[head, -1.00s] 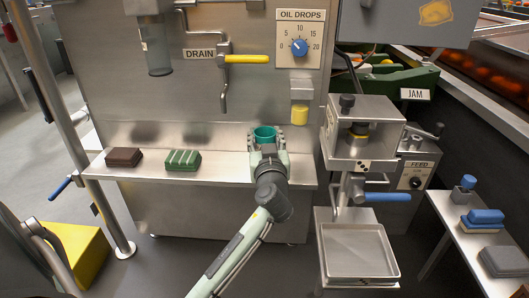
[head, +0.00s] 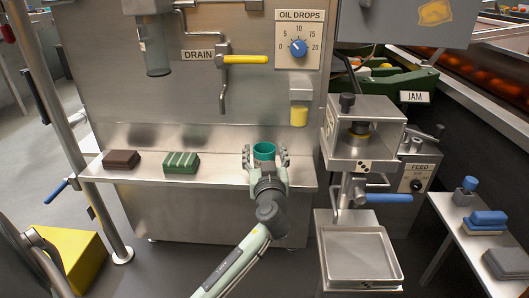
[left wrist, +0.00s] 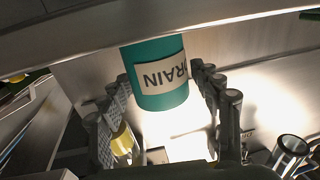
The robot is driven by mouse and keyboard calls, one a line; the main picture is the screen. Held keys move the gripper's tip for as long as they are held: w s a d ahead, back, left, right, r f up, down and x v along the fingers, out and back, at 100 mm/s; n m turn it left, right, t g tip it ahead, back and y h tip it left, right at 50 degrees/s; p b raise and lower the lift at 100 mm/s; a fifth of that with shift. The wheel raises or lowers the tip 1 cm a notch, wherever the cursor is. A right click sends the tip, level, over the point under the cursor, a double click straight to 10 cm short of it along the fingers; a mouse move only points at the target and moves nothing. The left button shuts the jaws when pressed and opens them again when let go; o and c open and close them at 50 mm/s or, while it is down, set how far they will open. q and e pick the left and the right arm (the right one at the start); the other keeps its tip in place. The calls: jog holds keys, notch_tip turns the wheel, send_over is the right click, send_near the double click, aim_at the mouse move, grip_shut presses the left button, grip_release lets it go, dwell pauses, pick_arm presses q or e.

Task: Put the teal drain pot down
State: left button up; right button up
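The teal drain pot (head: 264,151) is at the steel shelf (head: 220,176), toward its right end. Its open top shows in the head view and its lower part is hidden by my left gripper. My left gripper (head: 265,158) is open, with a finger on either side of the pot and gaps between. In the left wrist view the teal pot (left wrist: 160,88), with its DRAIN label inverted, lies between the spread fingers (left wrist: 165,105). I cannot tell for sure whether its base touches the shelf. My right gripper is not in view.
A brown block (head: 122,160) and a green block (head: 181,162) lie on the shelf to the left. The drain spout (head: 223,98) with its yellow handle and a yellow-tipped dropper (head: 299,115) hang above. The jam press (head: 361,140) and its tray (head: 360,256) stand to the right.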

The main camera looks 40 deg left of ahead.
pick_arm(q)
jog(key=shift+r+p, duration=0.3)
jog(key=shift+p, duration=0.1)
jog(key=v, duration=1.2)
jog(key=shift+a+f, duration=0.1)
